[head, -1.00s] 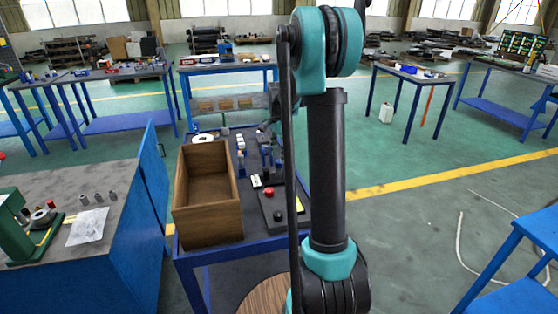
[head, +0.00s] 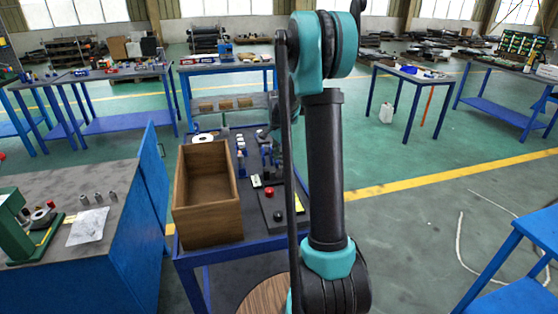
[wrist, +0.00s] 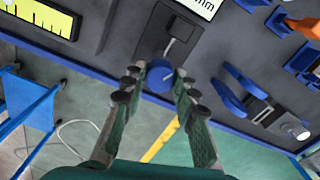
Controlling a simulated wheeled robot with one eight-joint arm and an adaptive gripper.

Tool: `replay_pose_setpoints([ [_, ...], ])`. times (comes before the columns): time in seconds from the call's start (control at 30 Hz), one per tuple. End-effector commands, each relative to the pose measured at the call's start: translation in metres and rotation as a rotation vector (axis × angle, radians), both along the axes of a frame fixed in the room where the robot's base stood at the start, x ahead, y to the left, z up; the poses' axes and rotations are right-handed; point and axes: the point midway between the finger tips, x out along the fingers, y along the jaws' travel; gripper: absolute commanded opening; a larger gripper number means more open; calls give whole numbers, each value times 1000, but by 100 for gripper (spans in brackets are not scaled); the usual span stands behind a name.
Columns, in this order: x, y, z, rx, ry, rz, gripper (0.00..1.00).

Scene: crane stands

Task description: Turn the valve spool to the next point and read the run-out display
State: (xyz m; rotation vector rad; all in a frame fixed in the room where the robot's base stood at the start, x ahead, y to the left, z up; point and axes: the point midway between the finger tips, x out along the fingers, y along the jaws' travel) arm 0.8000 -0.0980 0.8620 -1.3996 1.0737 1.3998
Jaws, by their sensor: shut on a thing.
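In the wrist view my gripper (wrist: 160,82) has its two green fingers closed on a round blue knob (wrist: 159,76), its tips touching it from both sides. Behind the knob is a dark block with a grey bar-shaped piece (wrist: 178,45). A white display (wrist: 198,6) is cut off by the top edge; only "mm" is readable. To the right, blue cradle-like supports (wrist: 229,97) stand by a dark and metal part; I cannot tell whether this is the valve spool. In the head view my arm hides the gripper and knob.
In the head view an open wooden box (head: 207,215) stands at the front left of the blue-framed bench, beside a red button (head: 269,191). A yellow scale (wrist: 42,17) lies at upper left in the wrist view. Floor right of the bench is open.

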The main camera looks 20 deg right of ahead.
Motion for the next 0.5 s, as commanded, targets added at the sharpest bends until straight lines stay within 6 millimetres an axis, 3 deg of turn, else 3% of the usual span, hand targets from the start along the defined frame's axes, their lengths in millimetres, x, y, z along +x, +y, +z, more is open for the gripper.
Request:
replay_pose_setpoints([
  [0.27,0,0,0,0,0,29,0],
  [0.5,0,0,0,0,0,153,0],
])
